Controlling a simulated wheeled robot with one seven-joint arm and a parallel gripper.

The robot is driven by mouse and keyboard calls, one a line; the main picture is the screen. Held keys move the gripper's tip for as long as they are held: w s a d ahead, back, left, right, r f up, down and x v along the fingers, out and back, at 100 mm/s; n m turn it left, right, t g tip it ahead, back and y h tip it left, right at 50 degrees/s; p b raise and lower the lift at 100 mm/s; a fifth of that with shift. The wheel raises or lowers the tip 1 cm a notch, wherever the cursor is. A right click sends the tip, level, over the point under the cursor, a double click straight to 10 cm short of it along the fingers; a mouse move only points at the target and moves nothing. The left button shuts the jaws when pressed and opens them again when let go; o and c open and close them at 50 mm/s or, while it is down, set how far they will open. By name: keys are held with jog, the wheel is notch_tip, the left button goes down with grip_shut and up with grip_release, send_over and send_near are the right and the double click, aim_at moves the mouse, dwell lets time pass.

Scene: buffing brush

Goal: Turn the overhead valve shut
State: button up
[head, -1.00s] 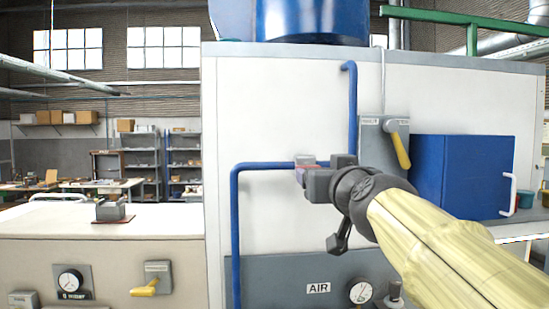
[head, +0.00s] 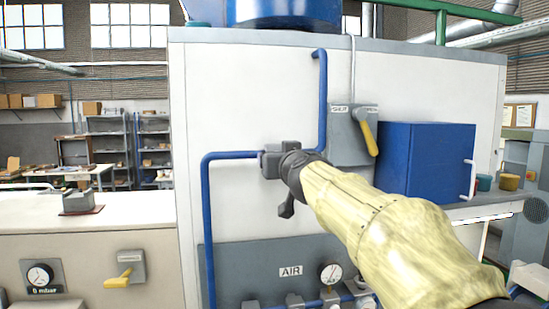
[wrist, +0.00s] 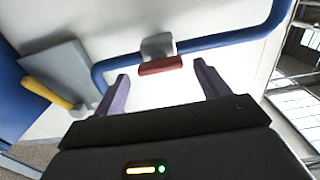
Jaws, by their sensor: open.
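A small grey valve body (wrist: 157,45) with a dark red handle (wrist: 160,66) sits on a blue pipe in the wrist view. My gripper (wrist: 162,75) is open, with one finger on each side of the red handle and visible gaps to both. I cannot tell how deep the handle is between the fingers. In the head view my gripper (head: 273,161) is at the blue pipe and hides the red handle. A grey box (head: 348,148) with a yellow lever (head: 369,138) is on the panel to the right, labelled SHUT on its left; the lever slants down and right.
A blue cabinet (head: 425,160) with a white handle stands right of the grey box. The blue pipe (head: 207,215) bends down at left. Below are an AIR label (head: 290,271) and a gauge (head: 331,273). The left bench has another yellow lever (head: 119,278).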

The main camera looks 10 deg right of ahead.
jog(key=shift+w, duration=0.95)
jog(key=c, duration=1)
